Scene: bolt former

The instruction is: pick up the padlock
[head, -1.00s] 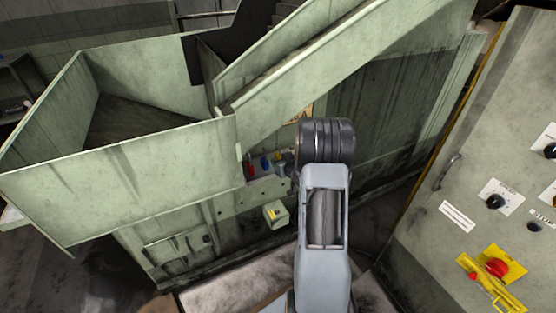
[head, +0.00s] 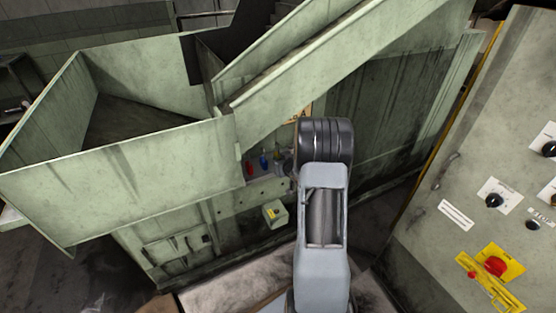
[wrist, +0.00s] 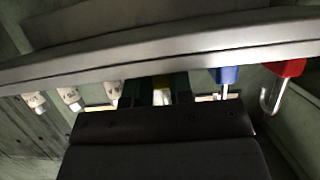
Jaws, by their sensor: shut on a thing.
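In the head view the red padlock (head: 249,168) and blue padlock (head: 264,163) show left of my wrist. My fingertips are too small to make out there.
A pale metal rail (wrist: 150,58) crosses close above the padlocks in the wrist view. Several white tags (wrist: 72,97) are in a row at left. The green machine hopper (head: 130,155) and sloping chute (head: 330,55) stand near my arm. A control panel (head: 470,200) is at right.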

